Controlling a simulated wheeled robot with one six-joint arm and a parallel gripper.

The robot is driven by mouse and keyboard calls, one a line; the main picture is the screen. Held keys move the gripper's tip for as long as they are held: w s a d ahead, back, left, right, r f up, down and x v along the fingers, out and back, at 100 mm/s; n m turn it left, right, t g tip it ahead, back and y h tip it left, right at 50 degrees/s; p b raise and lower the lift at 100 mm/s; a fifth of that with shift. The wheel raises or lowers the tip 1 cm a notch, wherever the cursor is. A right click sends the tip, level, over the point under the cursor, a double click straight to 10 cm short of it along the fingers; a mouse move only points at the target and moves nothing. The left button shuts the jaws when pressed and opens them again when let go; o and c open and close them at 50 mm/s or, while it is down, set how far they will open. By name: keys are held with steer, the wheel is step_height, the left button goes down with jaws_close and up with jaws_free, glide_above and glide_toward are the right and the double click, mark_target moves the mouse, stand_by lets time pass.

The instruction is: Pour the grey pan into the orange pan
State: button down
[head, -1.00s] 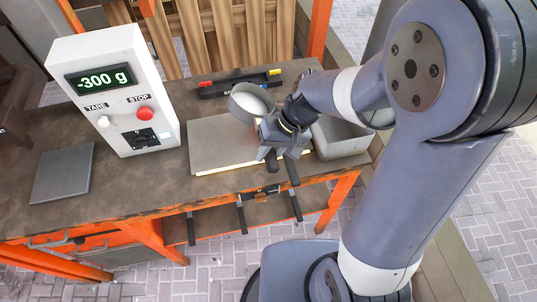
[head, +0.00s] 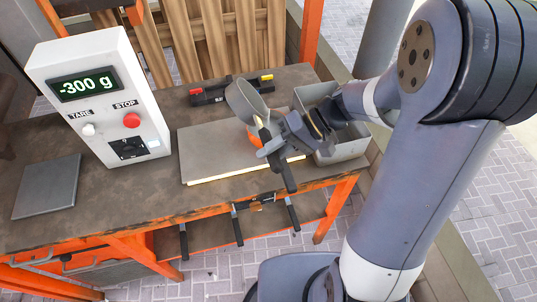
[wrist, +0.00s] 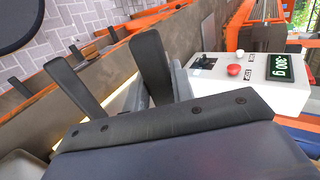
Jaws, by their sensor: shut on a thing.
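My gripper (head: 274,141) is shut on the grey pan (head: 243,101), which it holds above the board on the workbench. The pan is steeply tilted, with its rim turned toward the left. A small orange part of what looks like the orange pan (head: 255,135) shows just below the grey pan, mostly hidden by the pan and my gripper. Whether anything is flowing between them cannot be told. In the wrist view the dark fingers of my gripper (wrist: 112,80) show, with a grey surface partly hidden behind them.
A white scale display (head: 95,100) reading -300 g stands left, beside a flat grey plate (head: 48,187). A grey bin (head: 345,148) is at the bench's right end, behind my arm. A black tool (head: 225,92) lies at the back. Bare bench (head: 130,190) lies front left.

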steer(key=shift+w+d+g+y+b, duration=0.25)
steer(key=shift+d+y+b, duration=0.25)
steer(key=shift+y+b, duration=0.35)
steer(key=shift+w+d+g+y+b, duration=0.1)
steer(key=shift+d+g+y+b, duration=0.35)
steer(key=shift+y, duration=0.6)
steer(key=shift+w+d+g+y+b, duration=0.15)
steer(key=shift+d+y+b, duration=0.35)
steer(key=shift+y+b, duration=0.3)
steer(key=shift+w+d+g+y+b, duration=0.15)
steer(key=shift+d+y+b, duration=0.35)
steer(key=shift+y+b, duration=0.3)
stand_by(4.5)
